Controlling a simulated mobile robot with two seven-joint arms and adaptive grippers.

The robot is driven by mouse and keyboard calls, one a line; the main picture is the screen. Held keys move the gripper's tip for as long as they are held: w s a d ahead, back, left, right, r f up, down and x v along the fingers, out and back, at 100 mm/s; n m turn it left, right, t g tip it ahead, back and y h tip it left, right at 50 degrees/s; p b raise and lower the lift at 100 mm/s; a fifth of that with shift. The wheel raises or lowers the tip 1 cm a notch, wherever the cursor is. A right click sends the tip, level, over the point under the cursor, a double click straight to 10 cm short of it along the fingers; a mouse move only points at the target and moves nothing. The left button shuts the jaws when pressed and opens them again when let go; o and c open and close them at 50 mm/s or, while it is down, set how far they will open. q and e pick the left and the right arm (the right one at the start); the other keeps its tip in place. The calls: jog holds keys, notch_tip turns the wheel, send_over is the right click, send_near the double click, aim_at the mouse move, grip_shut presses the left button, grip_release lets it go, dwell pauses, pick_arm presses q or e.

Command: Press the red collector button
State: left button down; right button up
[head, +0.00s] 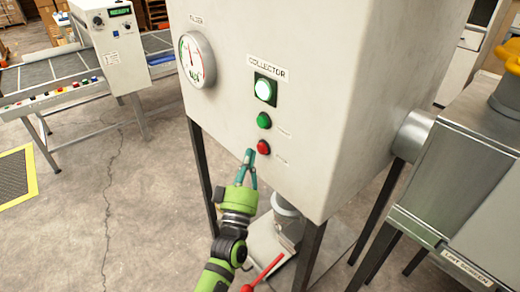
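The red collector button (263,147) is on the front of the white collector box, the lowest in a column under the "COLLECTOR" label (268,70). Above it are a green button (264,120) and a glowing pale-green lamp (264,90). My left gripper (250,156) reaches up from below, its teal fingers drawn together at the tips, with nothing seen between them. The fingertips appear just left of and slightly below the red button. I cannot tell the depth gap to the panel. My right gripper is not in view.
The white box (225,115) stands on dark legs and carries a round filter gauge (197,60). A metal cabinet (455,170) and duct (412,135) are at the right. A red handle (262,274) shows low down. A conveyor (60,75) and open floor lie left.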

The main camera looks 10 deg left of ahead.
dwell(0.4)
pick_arm(q)
jog(key=shift+w+d, duration=0.25)
jog(key=shift+w, duration=0.1)
jog(key=shift+w+d+b, duration=0.3)
jog(key=shift+w+b, duration=0.05)
dwell(0.8)
dwell(0.3)
jog(key=shift+s+a+p, duration=0.45)
jog(key=shift+s+a, duration=0.1)
jog(key=shift+s, duration=0.15)
jog(key=s+a+p, duration=0.1)
jog(key=s, duration=0.1)
jog(key=s+a+p, duration=0.1)
jog(key=s+a, duration=0.1)
dwell(0.4)
